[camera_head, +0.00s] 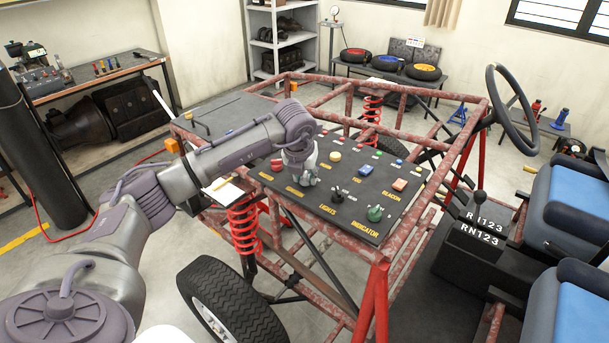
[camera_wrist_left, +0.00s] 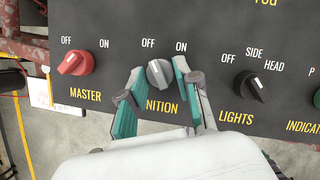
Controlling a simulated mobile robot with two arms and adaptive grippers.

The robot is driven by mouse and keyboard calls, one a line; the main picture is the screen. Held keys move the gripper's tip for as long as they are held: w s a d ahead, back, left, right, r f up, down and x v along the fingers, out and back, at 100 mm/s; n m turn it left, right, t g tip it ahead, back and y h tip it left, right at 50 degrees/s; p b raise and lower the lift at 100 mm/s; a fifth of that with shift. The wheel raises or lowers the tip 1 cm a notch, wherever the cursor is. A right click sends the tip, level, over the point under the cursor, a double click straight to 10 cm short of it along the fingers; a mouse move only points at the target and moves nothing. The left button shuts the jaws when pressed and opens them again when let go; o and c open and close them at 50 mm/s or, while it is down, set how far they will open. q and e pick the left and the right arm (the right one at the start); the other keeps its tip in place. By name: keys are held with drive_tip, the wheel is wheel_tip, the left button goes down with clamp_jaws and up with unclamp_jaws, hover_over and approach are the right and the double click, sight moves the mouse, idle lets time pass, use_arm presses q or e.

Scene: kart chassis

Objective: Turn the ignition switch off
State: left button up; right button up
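The ignition switch is a grey knob (camera_wrist_left: 158,73) on the dark control panel (camera_head: 330,212), under the labels OFF and ON in the left wrist view. A pale mark runs across its face; which label it points at is hard to tell. My left gripper (camera_head: 305,178) reaches down over the panel. In the left wrist view its teal finger pads (camera_wrist_left: 159,80) stand on both sides of the knob, close against it, and cover its edges. It looks shut on the knob. In the head view the gripper mostly hides the knob. My right gripper is not in view.
The red MASTER knob (camera_wrist_left: 76,62) is left of the ignition switch, and the black LIGHTS knob (camera_wrist_left: 250,87) is right of it. The green INDICATOR knob (camera_head: 375,213) is farther right. Red frame tubes (camera_head: 413,233) surround the panel. A steering wheel (camera_head: 512,110) and blue seats (camera_head: 570,210) stand at right.

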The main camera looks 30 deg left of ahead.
use_arm(q)
drive_tip(key=o, duration=0.4)
drive_tip(key=shift+c, duration=0.2)
drive_tip(key=v, duration=1.2)
